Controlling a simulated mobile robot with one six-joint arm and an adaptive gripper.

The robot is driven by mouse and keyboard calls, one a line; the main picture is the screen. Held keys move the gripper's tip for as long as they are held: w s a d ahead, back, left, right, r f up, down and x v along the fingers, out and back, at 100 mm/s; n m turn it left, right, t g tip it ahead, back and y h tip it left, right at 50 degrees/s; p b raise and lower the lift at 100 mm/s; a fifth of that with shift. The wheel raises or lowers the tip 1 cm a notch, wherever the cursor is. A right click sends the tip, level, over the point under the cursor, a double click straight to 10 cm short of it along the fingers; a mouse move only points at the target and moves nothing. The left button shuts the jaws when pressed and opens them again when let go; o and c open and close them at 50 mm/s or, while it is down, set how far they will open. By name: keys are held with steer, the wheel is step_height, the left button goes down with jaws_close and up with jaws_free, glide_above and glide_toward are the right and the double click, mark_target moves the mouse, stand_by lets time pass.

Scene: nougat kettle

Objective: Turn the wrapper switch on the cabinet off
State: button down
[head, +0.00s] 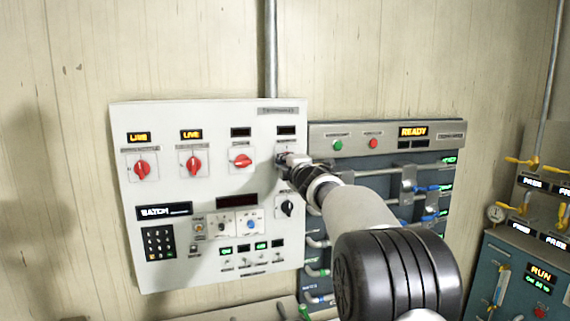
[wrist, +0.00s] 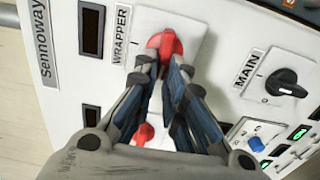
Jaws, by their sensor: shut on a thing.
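The white cabinet (head: 210,280) is mounted on the wall in the head view. The wrapper switch is a red knob (wrist: 168,42) on a white plate beside the "WRAPPER" label (wrist: 121,38) in the wrist view. My gripper (wrist: 163,64) has its fingers closed on both sides of this red knob. In the head view my gripper (head: 284,161) is at the top right switch of the cabinet and covers it. The small display (head: 286,130) above that switch is dark. The knob's exact angle is partly hidden by the fingers.
Red knobs (head: 142,169) (head: 194,163) (head: 241,160) sit to the left; the first two have lit "LIVE" displays. The black MAIN knob (wrist: 287,83) is close by, below the wrapper switch in the head view (head: 287,208). A grey panel (head: 325,145) with pipes and valves stands right.

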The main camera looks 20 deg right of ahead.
steer(key=c, duration=1.7)
jaws_free()
steer(key=shift+o, duration=0.2)
steer(key=s, duration=1.2)
steer(key=s+a+f+m+g+b, duration=0.1)
steer(key=s+a+f+m+g, duration=0.3)
steer(key=s+f, duration=0.5)
steer(key=s+a+f+m+g+b, duration=0.1)
steer(key=s+a+f+m+g, duration=0.3)
steer(key=s, duration=1.7)
steer(key=s+a+f+m+g+b, duration=0.2)
steer(key=s+a+f+m+g, duration=0.2)
steer(key=s+f+m, duration=0.6)
steer(key=s+f+g, duration=0.1)
steer(key=s+f, duration=0.3)
steer(key=s, duration=0.1)
steer(key=shift+s+f, duration=0.15)
steer(key=shift+f, duration=0.2)
